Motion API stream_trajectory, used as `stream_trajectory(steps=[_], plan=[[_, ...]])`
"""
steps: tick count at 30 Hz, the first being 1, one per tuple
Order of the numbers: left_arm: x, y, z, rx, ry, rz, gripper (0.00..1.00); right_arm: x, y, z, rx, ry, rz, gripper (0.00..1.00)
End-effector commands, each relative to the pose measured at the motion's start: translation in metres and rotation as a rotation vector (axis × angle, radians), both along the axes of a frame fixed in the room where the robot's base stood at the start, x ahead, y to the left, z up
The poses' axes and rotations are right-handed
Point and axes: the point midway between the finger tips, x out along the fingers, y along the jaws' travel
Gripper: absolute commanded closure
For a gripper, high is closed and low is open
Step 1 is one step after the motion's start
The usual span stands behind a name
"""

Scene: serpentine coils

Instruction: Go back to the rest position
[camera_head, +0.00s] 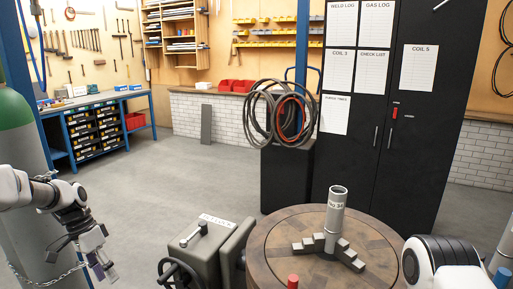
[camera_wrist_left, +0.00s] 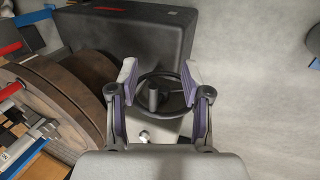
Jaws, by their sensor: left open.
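My left gripper (camera_head: 103,262) hangs at the lower left of the head view, at the end of my white and grey left arm, with its fingers pointing down. In the left wrist view my left gripper (camera_wrist_left: 158,76) shows its two purple-lined fingers spread apart with nothing held between them. Beyond the fingers in that view is a dark handwheel (camera_wrist_left: 160,92); they look apart from it. Part of my right arm shows at the lower right of the head view, but its gripper is out of the picture.
A round wooden table (camera_head: 270,237) with a grey stepped fixture and upright tube (camera_head: 336,212) stands at front right. A grey machine (camera_head: 207,250) stands left of it. A green gas cylinder (camera_head: 20,150) is beside my left arm. Floor (camera_head: 160,185) behind is clear.

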Motion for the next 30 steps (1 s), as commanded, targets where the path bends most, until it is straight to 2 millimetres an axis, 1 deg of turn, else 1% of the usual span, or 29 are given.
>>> stream_trajectory(steps=[1,4,8,11,14,17,20,21,23,24,25,27,28,30], plan=[[-0.003,-0.004,-0.012,0.006,0.026,-0.010,0.52,0.001,0.000,0.000,0.000,-0.002,0.000,0.60],[-0.009,-0.013,-0.029,0.018,0.069,-0.033,0.52,0.001,0.000,0.001,0.000,-0.002,0.000,0.60],[-0.027,-0.029,-0.053,0.021,0.142,-0.067,0.52,0.001,0.000,0.000,0.000,-0.002,0.000,0.60],[-0.047,-0.044,-0.075,0.021,0.212,-0.099,0.52,0.001,0.000,0.000,0.000,-0.002,0.000,0.60],[-0.071,-0.062,-0.101,0.026,0.279,-0.132,0.52,0.001,0.000,0.000,0.000,-0.002,0.000,0.60],[-0.102,-0.081,-0.133,0.041,0.339,-0.156,0.52,0.001,0.000,0.001,0.000,-0.002,0.000,0.60],[-0.145,-0.103,-0.172,0.071,0.396,-0.169,0.52,0.001,0.000,0.000,0.000,-0.002,0.000,0.60],[-0.168,-0.113,-0.190,0.091,0.417,-0.170,0.52,0.001,0.000,0.000,0.000,-0.002,0.000,0.60],[-0.209,-0.129,-0.217,0.129,0.441,-0.161,0.52,0.001,0.000,0.000,0.000,-0.002,0.000,0.60],[-0.241,-0.139,-0.234,0.163,0.448,-0.146,0.52,0.001,0.000,0.000,0.000,-0.002,0.000,0.60],[-0.266,-0.146,-0.244,0.189,0.447,-0.130,0.52,0.001,0.000,0.000,0.000,-0.002,0.000,0.60],[-0.319,-0.158,-0.260,0.254,0.416,-0.073,0.52,0.001,0.000,0.001,0.000,-0.002,0.000,0.60],[-0.337,-0.161,-0.262,0.277,0.394,-0.041,0.52,0.001,0.000,0.001,0.000,-0.002,0.000,0.60],[-0.363,-0.165,-0.262,0.324,0.312,0.046,0.52,0.001,0.000,0.001,0.000,-0.002,0.000,0.60]])
